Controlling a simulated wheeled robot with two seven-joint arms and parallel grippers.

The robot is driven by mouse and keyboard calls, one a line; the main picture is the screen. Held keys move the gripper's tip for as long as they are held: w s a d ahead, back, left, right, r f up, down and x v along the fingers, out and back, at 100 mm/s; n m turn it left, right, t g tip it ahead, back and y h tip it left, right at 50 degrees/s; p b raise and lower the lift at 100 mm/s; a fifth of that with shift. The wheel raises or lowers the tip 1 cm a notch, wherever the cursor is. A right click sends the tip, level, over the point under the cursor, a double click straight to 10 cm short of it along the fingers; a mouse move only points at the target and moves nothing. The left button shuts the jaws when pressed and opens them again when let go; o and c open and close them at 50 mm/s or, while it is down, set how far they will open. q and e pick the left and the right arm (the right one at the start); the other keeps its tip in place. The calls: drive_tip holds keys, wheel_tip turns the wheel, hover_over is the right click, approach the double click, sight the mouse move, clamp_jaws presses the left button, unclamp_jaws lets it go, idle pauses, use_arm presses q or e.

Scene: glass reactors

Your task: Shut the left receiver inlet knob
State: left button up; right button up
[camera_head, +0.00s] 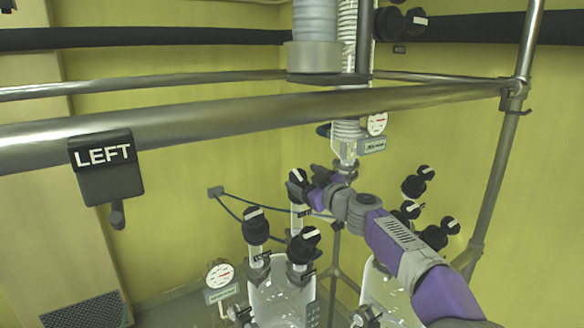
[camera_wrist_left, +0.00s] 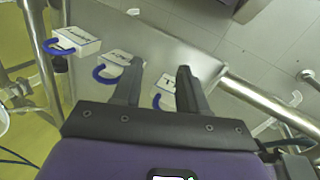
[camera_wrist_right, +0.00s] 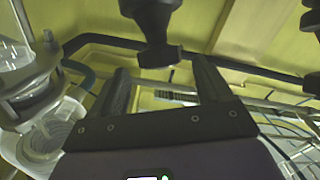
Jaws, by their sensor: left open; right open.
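The left receiver is a glass vessel (camera_head: 282,303) low in the middle of the head view. Black knobs with white pointer marks stand on it: one at its left (camera_head: 255,226), one at its right (camera_head: 303,246) and a taller one (camera_head: 297,182) behind. Their small tags are too small to read, so I cannot tell which is the inlet. My right gripper (camera_head: 318,186) is beside the taller knob. In the right wrist view, a black knob (camera_wrist_right: 152,22) is just beyond the open fingers (camera_wrist_right: 162,72). My left gripper (camera_wrist_left: 157,82) is open and empty, away from the receiver and outside the head view.
A steel rail (camera_head: 250,112) with a LEFT sign (camera_head: 104,157) crosses in front. A second vessel (camera_head: 388,298) with several knobs stands at the right. A gauge (camera_head: 219,274) is left of the receiver. White tags with blue loops (camera_wrist_left: 75,40) lie below my left gripper.

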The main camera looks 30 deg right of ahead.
sight(298, 175)
drive_tip(key=w+p, duration=0.2)
drive_tip(key=w, duration=0.2)
drive_tip(key=shift+w+a, duration=0.15)
drive_tip(key=shift+a, duration=0.05)
drive_tip(key=shift+w+p, duration=0.55)
drive_tip(key=shift+p, duration=0.05)
drive_tip(key=shift+f, duration=0.1)
drive_tip(key=shift+w, duration=0.15)
